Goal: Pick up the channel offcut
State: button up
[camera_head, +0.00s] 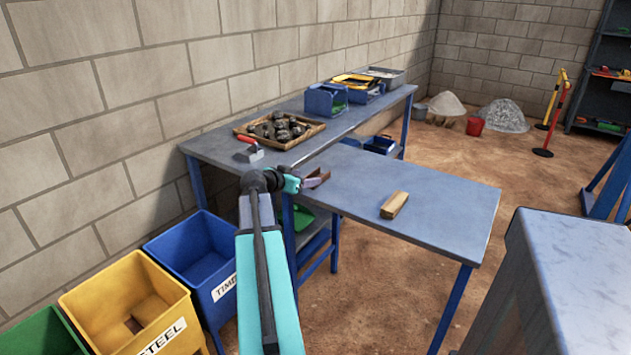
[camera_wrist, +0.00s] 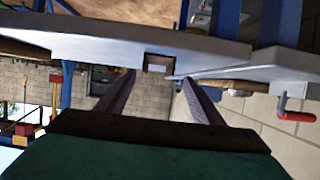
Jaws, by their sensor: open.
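The channel offcut (camera_head: 319,177) is a small brown U-shaped piece at the left corner of the near blue-grey table (camera_head: 440,215). In the wrist view its open end (camera_wrist: 158,60) shows at the table edge, ahead and between my fingers. My gripper (camera_head: 306,184) is at that corner, right beside the offcut. In the wrist view my gripper (camera_wrist: 158,78) has its two long fingers apart with nothing held between them. In the head view the fingers and offcut overlap, so the exact gap is unclear.
A wooden block (camera_head: 394,205) lies on the near table. The back bench (camera_head: 210,145) holds a tray of dark lumps (camera_head: 278,129), a red-handled tool (camera_head: 249,148) and blue bins (camera_head: 326,99). Yellow (camera_head: 130,300) and blue (camera_head: 195,255) bins stand at lower left.

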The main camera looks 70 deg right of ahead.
aim_at(314, 175)
jog(key=shift+s+d+f, duration=0.1)
jog(key=shift+d+f, duration=0.05)
jog(key=shift+d, duration=0.2)
jog(key=shift+p+x, duration=0.4)
jog(key=shift+x, duration=2.25)
jog(key=shift+s, duration=0.2)
jog(key=shift+r, duration=0.25)
jog(key=c, duration=1.4)
